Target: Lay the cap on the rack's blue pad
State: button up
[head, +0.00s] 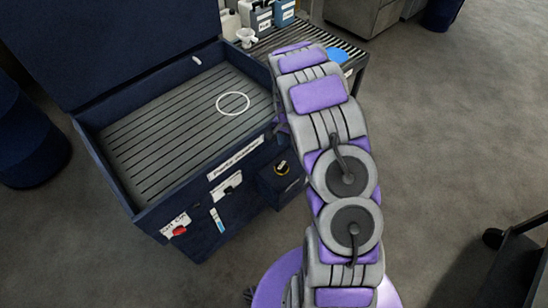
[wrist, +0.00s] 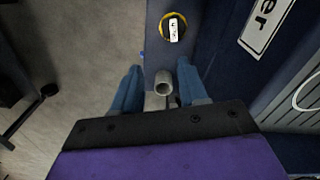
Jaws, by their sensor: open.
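The rack's blue pad (head: 338,55) shows in the head view at the right end of the slatted rack (head: 318,42), partly behind my arm. My gripper (wrist: 160,76) is open in the wrist view, its two blue fingers apart. A short grey cylinder with a hollow round end (wrist: 162,88) stands between the fingers, beside a dark blue box; I cannot tell whether it is the cap or whether the fingers touch it. The head view hides my gripper and this cylinder behind my arm.
The dark blue parts washer (head: 150,217) stands open at left, with a white ring (head: 233,103) on its slatted tray. A yellow-rimmed dial (head: 282,168) is on its side box. Bottles (head: 258,17) and a white funnel (head: 246,37) stand by the rack.

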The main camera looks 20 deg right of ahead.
jog(key=b, duration=0.2)
send_near(282, 165)
jog(key=shift+m, duration=0.4)
jog(key=shift+f+b, duration=1.55)
jog(key=shift+f, duration=2.75)
jog(key=shift+d, duration=0.1)
grip_shut()
